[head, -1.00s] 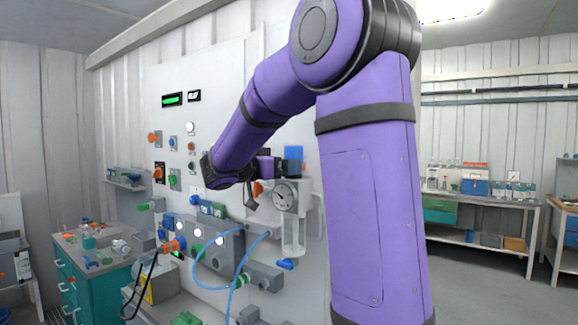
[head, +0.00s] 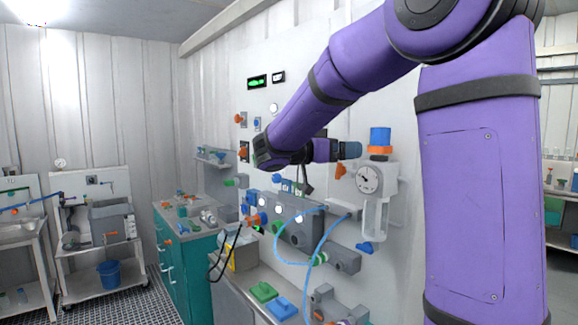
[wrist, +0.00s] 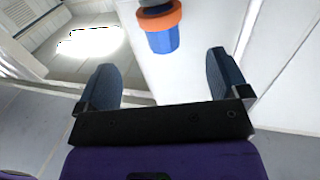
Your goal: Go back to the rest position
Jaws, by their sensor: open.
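My gripper (wrist: 160,85) is open in the wrist view, its two blue-grey fingers wide apart with nothing between them. In the head view my gripper (head: 350,150) is at the end of my purple arm, in front of the wall panel and left of a blue cap with an orange collar (head: 380,140). That cap sits on top of a clear vessel with a round gauge (head: 369,179). In the wrist view the blue and orange cap (wrist: 162,30) shows beyond the fingertips, apart from them.
The panel carries grey valve blocks (head: 345,259), orange and green knobs and looped blue tubing (head: 275,240). A teal cabinet (head: 185,255) with small parts on top stands left of it. A cart (head: 98,262) with a blue bucket (head: 111,273) stands at the far left. Grated floor lies between.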

